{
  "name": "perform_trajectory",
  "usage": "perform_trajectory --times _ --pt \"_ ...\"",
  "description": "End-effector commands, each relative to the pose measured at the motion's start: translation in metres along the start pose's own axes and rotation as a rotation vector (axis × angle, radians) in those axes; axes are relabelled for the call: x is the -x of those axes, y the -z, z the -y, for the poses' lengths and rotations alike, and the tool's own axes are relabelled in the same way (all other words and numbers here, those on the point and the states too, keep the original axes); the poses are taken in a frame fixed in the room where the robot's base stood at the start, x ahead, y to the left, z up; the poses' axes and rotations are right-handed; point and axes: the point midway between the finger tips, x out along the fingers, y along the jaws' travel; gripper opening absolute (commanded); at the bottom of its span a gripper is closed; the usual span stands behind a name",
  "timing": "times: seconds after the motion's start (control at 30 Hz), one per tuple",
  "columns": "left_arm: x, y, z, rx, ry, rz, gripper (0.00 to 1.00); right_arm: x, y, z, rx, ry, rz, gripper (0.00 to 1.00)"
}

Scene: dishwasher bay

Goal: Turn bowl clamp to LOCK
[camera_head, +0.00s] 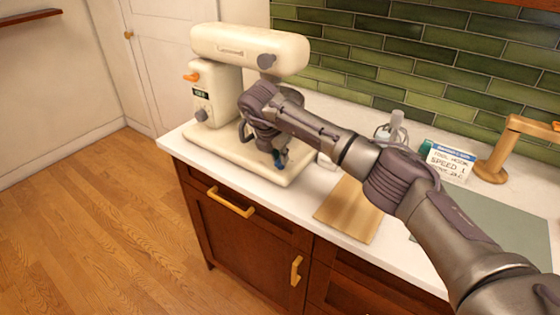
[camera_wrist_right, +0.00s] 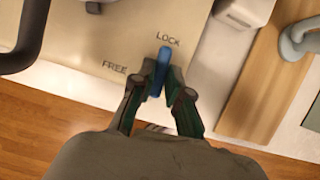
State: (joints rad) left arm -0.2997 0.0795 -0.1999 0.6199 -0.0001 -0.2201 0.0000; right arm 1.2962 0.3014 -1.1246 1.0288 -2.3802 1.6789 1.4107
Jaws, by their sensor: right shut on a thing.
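The cream stand mixer (camera_head: 248,46) stands on the left of the white counter, with its base plate (camera_head: 222,150) under it. In the right wrist view the blue bowl clamp lever (camera_wrist_right: 163,58) is on the base plate (camera_wrist_right: 125,30), between the printed words FREE and LOCK. Its far end points up, close below LOCK. My right gripper (camera_wrist_right: 160,82) is shut on the lever, one finger on each side. In the head view my right gripper (camera_head: 280,160) is low over the front right of the base plate. My arm hides part of the mixer. My left gripper is not in view.
A wooden board (camera_head: 349,208) lies right of the mixer. Green tiles are behind.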

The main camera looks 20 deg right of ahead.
Motion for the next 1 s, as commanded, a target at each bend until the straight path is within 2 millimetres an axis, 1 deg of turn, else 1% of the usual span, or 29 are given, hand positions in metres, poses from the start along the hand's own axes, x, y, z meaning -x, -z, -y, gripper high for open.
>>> perform_trajectory --times 0.03,0.23,0.77,0.8,0.87,0.9,0.93,1.0 --pt "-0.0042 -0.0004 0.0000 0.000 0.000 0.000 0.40 -0.0010 0.0008 -0.0011 -0.018 0.006 0.000 0.00" --pt "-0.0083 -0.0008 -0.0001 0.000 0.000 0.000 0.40 0.0000 0.0002 -0.0011 -0.070 0.028 -0.001 0.00" --pt "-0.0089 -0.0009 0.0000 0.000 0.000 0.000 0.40 0.0006 -0.0001 -0.0012 -0.089 0.035 -0.002 0.00" --pt "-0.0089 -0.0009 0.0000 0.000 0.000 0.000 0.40 0.0006 -0.0001 -0.0012 -0.089 0.035 -0.002 0.22" --pt "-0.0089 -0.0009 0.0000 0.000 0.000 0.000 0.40 0.0006 -0.0001 -0.0012 -0.088 0.035 -0.001 0.32" --pt "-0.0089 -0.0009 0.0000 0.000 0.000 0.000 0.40 0.0005 0.0000 -0.0012 -0.088 0.035 -0.001 0.39" --pt "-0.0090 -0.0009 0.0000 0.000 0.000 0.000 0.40 0.0005 -0.0001 -0.0011 -0.088 0.035 -0.001 0.41" --pt "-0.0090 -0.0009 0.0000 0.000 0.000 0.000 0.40 0.0004 0.0000 -0.0011 -0.088 0.035 -0.001 0.41"
